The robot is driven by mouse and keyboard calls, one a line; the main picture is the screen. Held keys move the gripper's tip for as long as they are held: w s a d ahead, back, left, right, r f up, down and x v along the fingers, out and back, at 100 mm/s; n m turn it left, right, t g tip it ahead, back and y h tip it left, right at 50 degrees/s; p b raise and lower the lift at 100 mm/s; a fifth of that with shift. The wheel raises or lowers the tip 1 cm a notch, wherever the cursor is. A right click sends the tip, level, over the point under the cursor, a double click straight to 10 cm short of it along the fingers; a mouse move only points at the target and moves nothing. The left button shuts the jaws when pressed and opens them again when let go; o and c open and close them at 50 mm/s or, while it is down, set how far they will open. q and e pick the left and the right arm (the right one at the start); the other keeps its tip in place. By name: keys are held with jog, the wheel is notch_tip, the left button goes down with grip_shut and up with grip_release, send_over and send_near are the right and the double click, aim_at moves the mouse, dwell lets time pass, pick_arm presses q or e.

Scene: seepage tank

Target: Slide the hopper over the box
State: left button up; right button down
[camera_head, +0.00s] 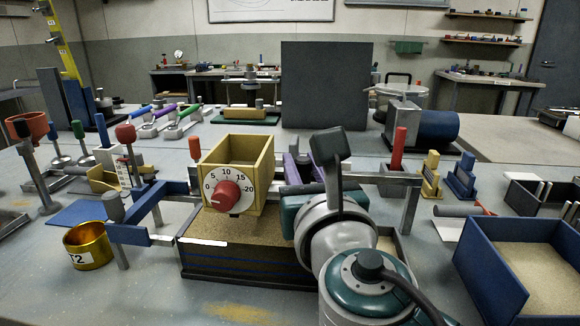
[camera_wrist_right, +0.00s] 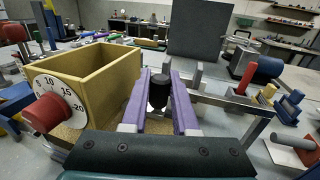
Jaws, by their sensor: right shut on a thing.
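The yellow hopper (camera_head: 263,163) is an open-topped bin with a white dial and red knob on its front. It hangs from a metal rail (camera_head: 385,179) above the left and middle part of a dark-walled box of sand (camera_head: 250,270). The hopper also shows at left in the wrist view (camera_wrist_right: 105,72). My right gripper (camera_head: 292,167) is at the hopper's right side. In the wrist view its purple fingers (camera_wrist_right: 158,95) are shut on a dark upright handle (camera_wrist_right: 158,90). My arm hides the box's right part. My left gripper is out of view.
A blue-walled sand tray (camera_head: 476,272) stands at right. A gold cup (camera_head: 90,245) stands at left, near a blue bracket (camera_head: 160,192). A red-handled post (camera_head: 398,148) rises behind the rail, with small yellow and blue stands (camera_head: 461,176) to its right.

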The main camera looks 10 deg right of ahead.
jog(key=c, duration=0.7)
grip_release()
jog(key=shift+s, duration=0.55)
jog(key=s+p, duration=0.1)
jog(key=s, duration=0.8)
jog(key=shift+d, duration=0.1)
jog(key=shift+w, duration=0.1)
